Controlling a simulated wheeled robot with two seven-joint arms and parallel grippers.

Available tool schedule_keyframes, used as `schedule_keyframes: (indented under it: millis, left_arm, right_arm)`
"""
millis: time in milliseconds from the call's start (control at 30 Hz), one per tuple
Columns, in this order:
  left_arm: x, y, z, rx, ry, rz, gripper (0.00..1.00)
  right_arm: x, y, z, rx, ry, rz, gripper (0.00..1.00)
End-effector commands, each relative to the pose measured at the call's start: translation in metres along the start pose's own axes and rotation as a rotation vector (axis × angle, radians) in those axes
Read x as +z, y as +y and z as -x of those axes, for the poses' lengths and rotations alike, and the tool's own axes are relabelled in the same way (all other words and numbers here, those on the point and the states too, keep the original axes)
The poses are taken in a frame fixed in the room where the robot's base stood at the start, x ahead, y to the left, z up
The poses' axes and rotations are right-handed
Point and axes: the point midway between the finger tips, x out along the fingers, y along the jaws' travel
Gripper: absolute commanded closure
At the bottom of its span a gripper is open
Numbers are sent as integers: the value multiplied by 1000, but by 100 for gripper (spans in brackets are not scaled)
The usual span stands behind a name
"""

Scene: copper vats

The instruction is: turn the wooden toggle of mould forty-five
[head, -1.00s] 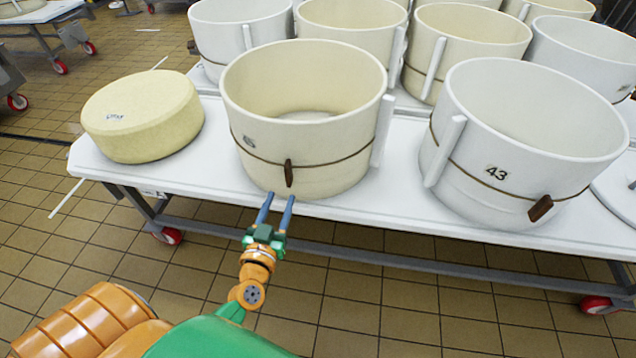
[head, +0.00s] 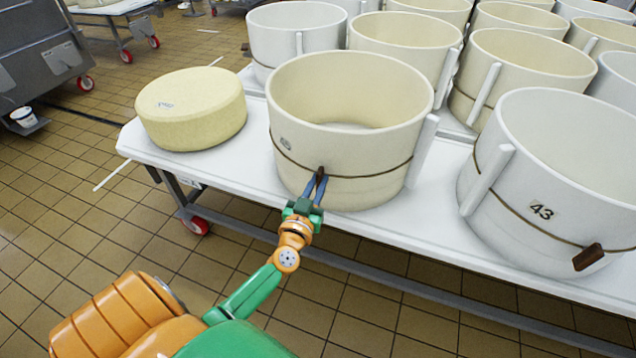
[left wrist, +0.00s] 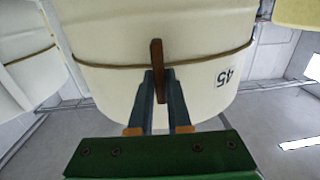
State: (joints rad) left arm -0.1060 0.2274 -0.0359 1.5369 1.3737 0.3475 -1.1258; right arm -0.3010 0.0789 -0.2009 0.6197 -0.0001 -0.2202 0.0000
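Mould forty-five (head: 345,150) is a cream, open-topped round mould on the white table. A thin brown cord runs round it, and its dark wooden toggle (head: 320,174) stands nearly upright at the front. In the left wrist view the number 45 shows upside down on the mould (left wrist: 190,85), and the toggle (left wrist: 157,60) stands upright across the cord. My left gripper (head: 317,186) is at the toggle, with one blue finger on each side. In the left wrist view its fingertips (left wrist: 159,78) are close in against the toggle's sides. My right gripper is not in view.
Mould 43 (head: 545,185), white with its own toggle (head: 588,257), stands to the right. A pale cheese wheel (head: 190,110) lies to the left. More moulds crowd behind. The white table (head: 240,175) has a narrow bare front edge; the tiled floor before it is clear.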

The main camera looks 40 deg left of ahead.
Motion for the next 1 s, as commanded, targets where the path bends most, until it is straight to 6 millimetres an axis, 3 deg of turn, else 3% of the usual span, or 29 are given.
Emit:
schedule_keyframes:
  millis: [467,1000]
  left_arm:
    - [0,0,0,-1,0,49,100]
    - [2,-3,0,0,-2,494,100]
  right_arm:
    - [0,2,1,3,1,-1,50]
    - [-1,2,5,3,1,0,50]
